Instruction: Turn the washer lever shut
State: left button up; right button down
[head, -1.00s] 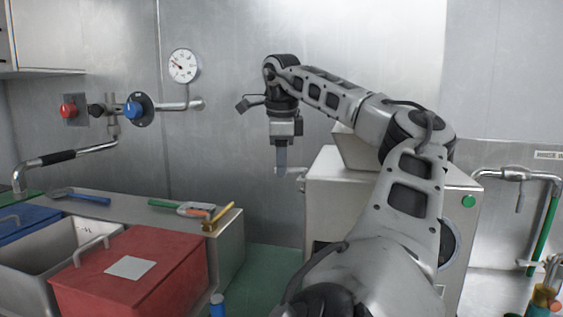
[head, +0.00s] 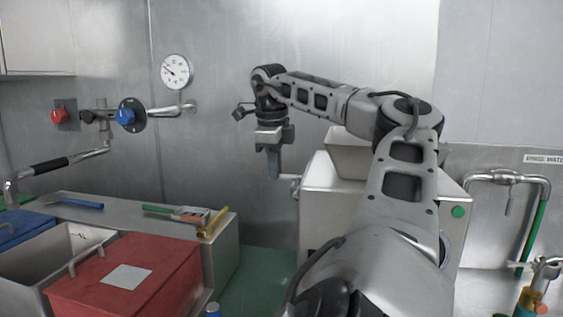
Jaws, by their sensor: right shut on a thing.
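A light metal box-shaped machine (head: 325,200) stands at centre right, with a small silver lever (head: 289,178) sticking out from its upper left side. My right gripper (head: 274,168) points down beside that side, its fingers at the lever's outer end and shut on it. The fingers hide most of the gripped part. My right arm crosses in front of the machine and covers much of its top and front. My left gripper is not in view.
A counter at left holds a red lidded bin (head: 170,265), a blue bin (head: 25,228) and a yellow-handled tool (head: 213,224). A green-handled pipe (head: 530,235) stands at right.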

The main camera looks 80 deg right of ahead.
jog(key=c, duration=1.5)
grip_release()
jog(key=shift+o, duration=0.2)
jog(key=a+r+p, duration=0.2)
jog(key=a+r, duration=0.1)
jog(key=r, duration=1.2)
jog(key=shift+r+p, duration=0.35)
